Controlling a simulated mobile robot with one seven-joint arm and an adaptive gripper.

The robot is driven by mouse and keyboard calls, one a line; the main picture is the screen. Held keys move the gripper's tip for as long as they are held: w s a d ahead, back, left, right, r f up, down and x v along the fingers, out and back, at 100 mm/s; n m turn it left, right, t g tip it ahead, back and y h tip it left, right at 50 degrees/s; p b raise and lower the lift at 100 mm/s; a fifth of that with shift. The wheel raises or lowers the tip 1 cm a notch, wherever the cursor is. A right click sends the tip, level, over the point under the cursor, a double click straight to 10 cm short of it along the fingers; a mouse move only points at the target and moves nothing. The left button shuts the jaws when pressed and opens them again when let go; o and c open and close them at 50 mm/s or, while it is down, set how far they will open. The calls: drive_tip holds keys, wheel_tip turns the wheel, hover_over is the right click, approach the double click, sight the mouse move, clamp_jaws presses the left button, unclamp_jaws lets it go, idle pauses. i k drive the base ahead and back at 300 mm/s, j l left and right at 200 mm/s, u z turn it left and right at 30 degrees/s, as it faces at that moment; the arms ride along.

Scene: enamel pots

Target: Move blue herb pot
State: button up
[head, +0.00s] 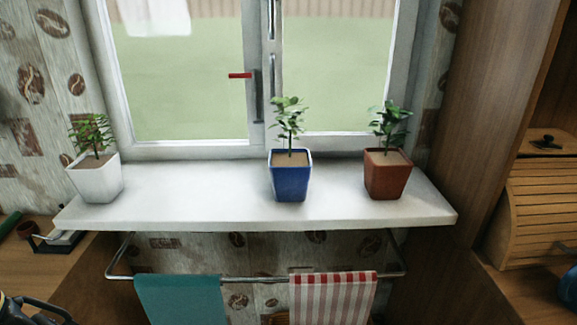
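The blue herb pot (291,182) stands upright on the white windowsill (225,205), a little right of its middle, with a leafy green plant (289,117) in brown soil. A white pot (95,180) with a plant stands at the sill's left end. A reddish-brown pot (387,178) with a plant stands to the right of the blue one, with a gap between them. A dark piece at the bottom left corner may be part of my arm. My gripper cannot be made out in the head view.
A metal rail (255,280) below the sill carries a teal towel (180,298) and a striped towel (333,297). A wooden bread box (530,210) is at right. The sill between the white and blue pots is clear.

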sight(290, 168)
drive_tip(key=j+z, duration=1)
drive_tip(key=j, duration=0.15)
drive_tip(key=i, duration=0.85)
